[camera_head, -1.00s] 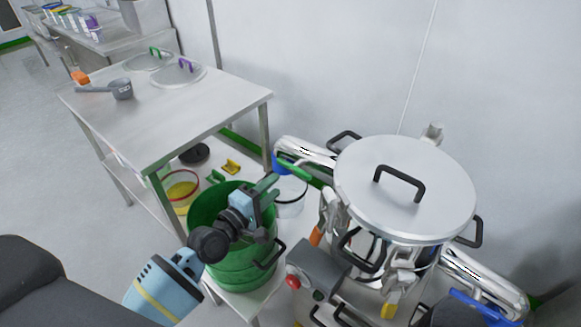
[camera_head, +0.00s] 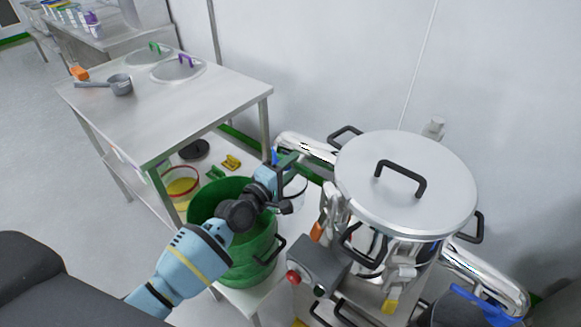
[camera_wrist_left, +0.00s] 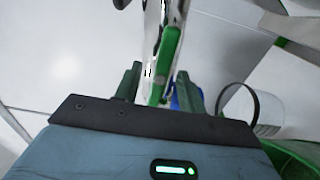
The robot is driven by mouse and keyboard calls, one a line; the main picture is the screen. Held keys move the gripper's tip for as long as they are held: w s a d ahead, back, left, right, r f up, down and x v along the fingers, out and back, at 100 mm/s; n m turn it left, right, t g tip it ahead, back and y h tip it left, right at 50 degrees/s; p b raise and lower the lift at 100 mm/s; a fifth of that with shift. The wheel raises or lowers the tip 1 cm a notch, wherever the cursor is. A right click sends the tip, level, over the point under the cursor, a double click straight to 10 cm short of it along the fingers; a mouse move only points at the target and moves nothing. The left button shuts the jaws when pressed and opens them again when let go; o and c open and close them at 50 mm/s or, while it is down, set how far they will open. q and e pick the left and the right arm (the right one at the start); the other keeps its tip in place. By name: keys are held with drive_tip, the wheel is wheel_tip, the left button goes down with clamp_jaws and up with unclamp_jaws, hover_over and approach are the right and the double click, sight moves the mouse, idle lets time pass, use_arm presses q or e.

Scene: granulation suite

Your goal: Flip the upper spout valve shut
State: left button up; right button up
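The upper spout (camera_head: 305,146) is a shiny metal tube on the left side of the lidded steel vessel (camera_head: 405,190). In the left wrist view, a green valve lever (camera_wrist_left: 168,52) runs between the two dark green fingers of my left gripper (camera_wrist_left: 157,75), with gaps showing on both sides. A blue part shows behind the lever, low between the fingers. In the head view my left gripper (camera_head: 288,163) is open at the spout's outer end and hides most of the lever; a blue piece (camera_head: 274,155) shows beside it. My right gripper is not in view.
A green bucket (camera_head: 232,262) stands below my left arm. A control box with a red button (camera_head: 318,262) is in front of the vessel. A lower spout (camera_head: 490,278) with a blue handle is at right. A steel table (camera_head: 175,105) with lids and a scoop is at left.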

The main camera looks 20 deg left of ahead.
use_arm(q)
clamp_jaws()
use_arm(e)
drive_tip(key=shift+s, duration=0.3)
